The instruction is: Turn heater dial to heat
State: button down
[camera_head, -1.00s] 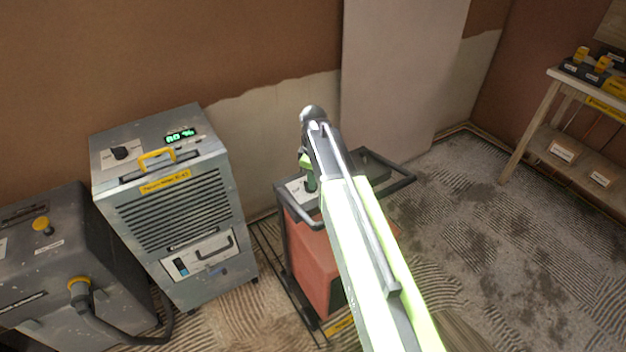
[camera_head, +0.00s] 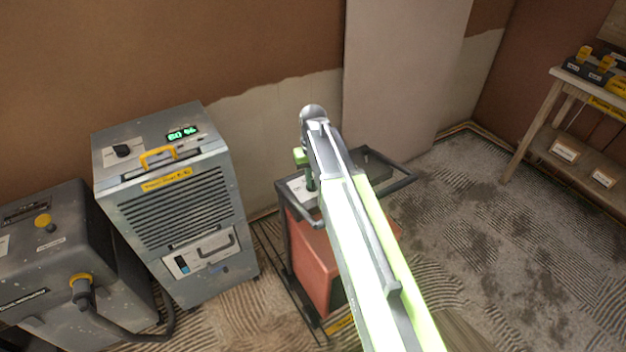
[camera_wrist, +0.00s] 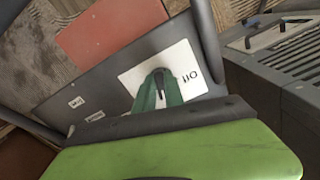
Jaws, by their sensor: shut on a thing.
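In the wrist view the white plate (camera_wrist: 203,82) carries dark printed marks beside the dial. The small dark heater dial (camera_wrist: 159,75) sits between the green fingertips of my gripper (camera_wrist: 161,90). My gripper is shut on the dial. In the head view my arm hides most of the gripper and the dial. I cannot read the dial's setting.
A grey dehumidifier (camera_head: 180,215) with a green display stands left of the heater. A grey machine (camera_head: 45,255) with a hose is at far left. A wooden shelf (camera_head: 545,135) with chargers stands at right. The dusty floor between heater and shelf is clear.

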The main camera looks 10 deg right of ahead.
jog(key=m, duration=0.4)
jog(key=shift+s+a+m, duration=0.1)
jog(key=shift+a+m, duration=0.1)
jog(key=shift+m, duration=0.1)
jog(key=m, duration=0.4)
jog(key=shift+a, duration=0.15)
dwell(0.3)
jog(key=c, duration=1.4)
grip_release()
jog(key=shift+c, duration=0.2)
notch_tip(320, 180, up, 17)
jog(key=p, duration=1.7)
jog(key=shift+r, duration=0.15)
